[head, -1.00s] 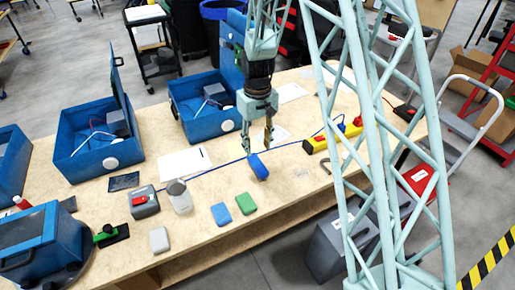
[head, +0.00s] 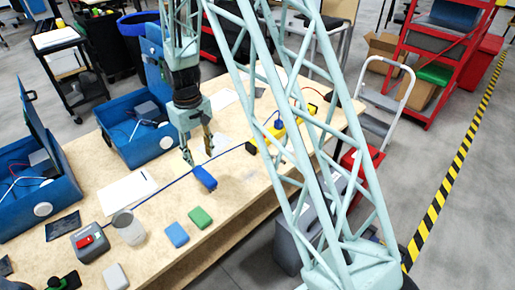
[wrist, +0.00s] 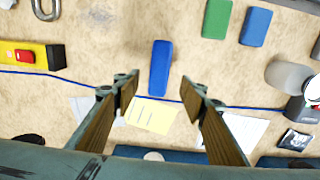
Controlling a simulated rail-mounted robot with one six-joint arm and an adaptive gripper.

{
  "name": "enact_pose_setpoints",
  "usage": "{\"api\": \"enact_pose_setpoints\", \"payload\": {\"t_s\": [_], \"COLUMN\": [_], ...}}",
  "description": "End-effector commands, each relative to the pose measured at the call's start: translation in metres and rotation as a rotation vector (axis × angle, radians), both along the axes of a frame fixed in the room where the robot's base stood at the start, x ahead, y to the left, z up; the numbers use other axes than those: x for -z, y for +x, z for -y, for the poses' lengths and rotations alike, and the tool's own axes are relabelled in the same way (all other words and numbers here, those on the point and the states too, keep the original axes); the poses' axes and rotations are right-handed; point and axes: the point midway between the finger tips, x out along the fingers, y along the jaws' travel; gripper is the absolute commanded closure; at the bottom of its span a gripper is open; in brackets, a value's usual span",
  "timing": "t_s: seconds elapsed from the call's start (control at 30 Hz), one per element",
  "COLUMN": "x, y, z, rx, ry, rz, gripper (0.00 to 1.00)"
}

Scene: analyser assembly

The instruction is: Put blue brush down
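A dark blue brush-like block (head: 204,178) is just below my gripper (head: 199,157) in the head view. In the wrist view the blue brush (wrist: 159,66) shows ahead of the gap between the two fingers of my gripper (wrist: 158,90). My gripper is open, with clear space between each finger and the brush. The brush appears to lie on the wooden table (head: 165,200), though its contact is hard to tell. A lighter blue block (head: 176,235) and a green block (head: 200,217) lie nearer the table's front edge.
A blue cable (head: 165,186) runs across the table behind the brush. A yellow level-like tool (head: 275,132) is to the right. A clear jar (head: 128,228), a grey box with a red button (head: 90,243) and blue cases (head: 140,145) are to the left.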

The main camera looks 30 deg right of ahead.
Motion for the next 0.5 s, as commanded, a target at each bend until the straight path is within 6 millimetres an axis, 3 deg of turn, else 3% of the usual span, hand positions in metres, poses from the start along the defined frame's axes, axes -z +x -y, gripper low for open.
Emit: {"api": "enact_pose_setpoints", "payload": {"t_s": [0.5], "x": [-0.091], "y": [-0.032], "z": [0.000], "rx": [0.024], "ry": [0.001], "rz": [0.047], "gripper": [0.61]}}
